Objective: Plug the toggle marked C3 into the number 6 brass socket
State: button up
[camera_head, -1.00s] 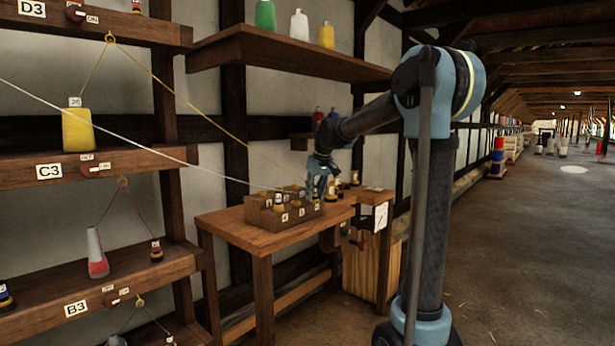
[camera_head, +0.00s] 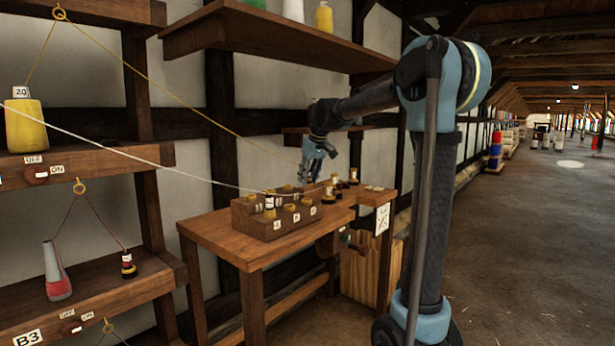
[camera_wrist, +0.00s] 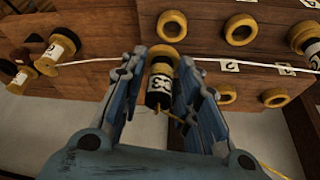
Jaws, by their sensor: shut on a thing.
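My gripper (camera_wrist: 160,85) is shut on a dark toggle (camera_wrist: 160,92) with a white label that appears to read C3, its yellow cord trailing below. In the head view my gripper (camera_head: 312,178) hangs above the back right of a wooden socket box (camera_head: 262,228). The box carries several brass sockets, some with toggles in them. In the wrist view a bare brass socket (camera_wrist: 172,25) lies just beyond the toggle. Number plates 2 (camera_wrist: 230,66) and 3 (camera_wrist: 286,71) show at right. I cannot make out the number 6 plate.
Shelves with cones (camera_head: 26,125) stand at left.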

aim_at(308, 184)
jog(key=shift+s+a+f, duration=0.1)
jog(key=shift+a+f, duration=0.1)
jog(key=shift+f, duration=0.75)
jog(key=shift+a+f, duration=0.15)
jog(key=shift+f, duration=1.15)
jog(key=shift+s+d, duration=0.1)
jog(key=shift+s, duration=0.05)
jog(key=shift+f, duration=0.55)
jog(key=o, duration=0.9)
jog(key=v, duration=1.1)
